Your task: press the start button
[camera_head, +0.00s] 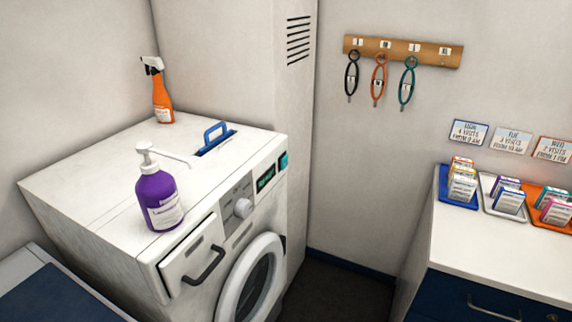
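A white washing machine (110,180) stands at the left, its front facing right and toward me. Its front panel carries a round white dial (243,207), a dark display with green characters (266,178) and a teal button (283,161) at the panel's right end. Which control is the start button is not labelled legibly; the teal button is the most distinct one. The round door (250,280) is partly cut off by the lower edge. Neither of my grippers is in view.
A purple pump bottle (160,198), an orange spray bottle (161,100) and a blue handle (215,136) are on the machine's top. A counter (500,250) at right holds blue, white and orange trays of small boxes. Dark floor (345,288) lies between.

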